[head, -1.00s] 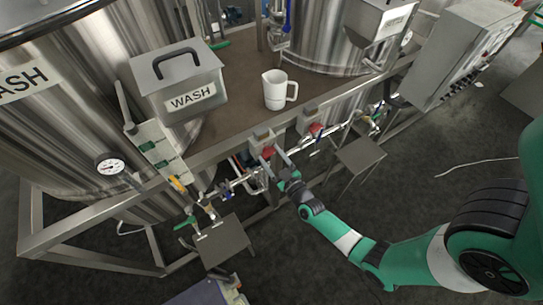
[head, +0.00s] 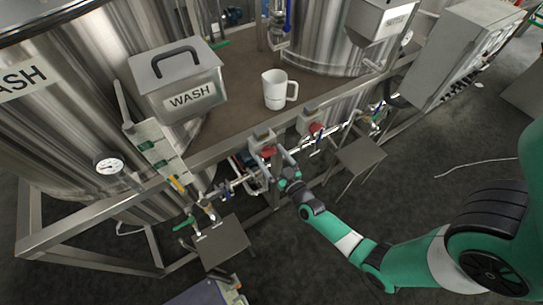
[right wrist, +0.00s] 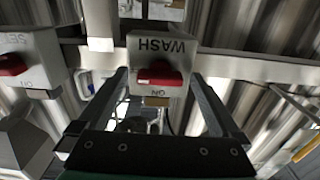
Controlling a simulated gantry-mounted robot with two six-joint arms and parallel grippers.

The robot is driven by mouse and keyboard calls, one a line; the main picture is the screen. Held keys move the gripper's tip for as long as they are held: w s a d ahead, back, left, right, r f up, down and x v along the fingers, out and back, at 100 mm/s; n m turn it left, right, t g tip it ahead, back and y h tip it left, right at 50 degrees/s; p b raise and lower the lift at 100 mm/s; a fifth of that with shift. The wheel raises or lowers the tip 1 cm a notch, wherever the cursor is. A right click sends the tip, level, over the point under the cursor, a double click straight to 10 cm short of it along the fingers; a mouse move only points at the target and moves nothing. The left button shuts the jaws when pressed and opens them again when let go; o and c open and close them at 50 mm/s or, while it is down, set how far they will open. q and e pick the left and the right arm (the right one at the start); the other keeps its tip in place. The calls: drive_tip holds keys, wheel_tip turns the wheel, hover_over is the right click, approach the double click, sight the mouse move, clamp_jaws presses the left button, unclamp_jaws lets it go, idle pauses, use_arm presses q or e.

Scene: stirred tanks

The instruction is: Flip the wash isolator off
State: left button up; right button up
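The wash isolator is a grey box (head: 262,139) with a red handle (head: 268,152), on the front rail of the bench in the head view. In the right wrist view the box (right wrist: 148,49), lettered WASH, appears upside down. There its red handle (right wrist: 159,74) lies across the box, with ON lettered beside it. My right gripper (head: 273,162) is at the front of this box. In the right wrist view the gripper (right wrist: 159,82) is open, with one finger on each side of the handle and nothing held. Contact cannot be told. My left gripper is not in view.
A second isolator (head: 310,120) with a red handle is to the right on the same rail; it also shows in the right wrist view (right wrist: 32,55). Pipes and valves (head: 240,184) run below. A white jug (head: 276,90) and WASH bin (head: 180,82) stand above.

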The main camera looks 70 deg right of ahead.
drive_tip(key=p+v, duration=0.2)
drive_tip(key=v, duration=0.9)
drive_tip(key=shift+s+a, duration=0.15)
drive_tip(key=shift+s, duration=0.15)
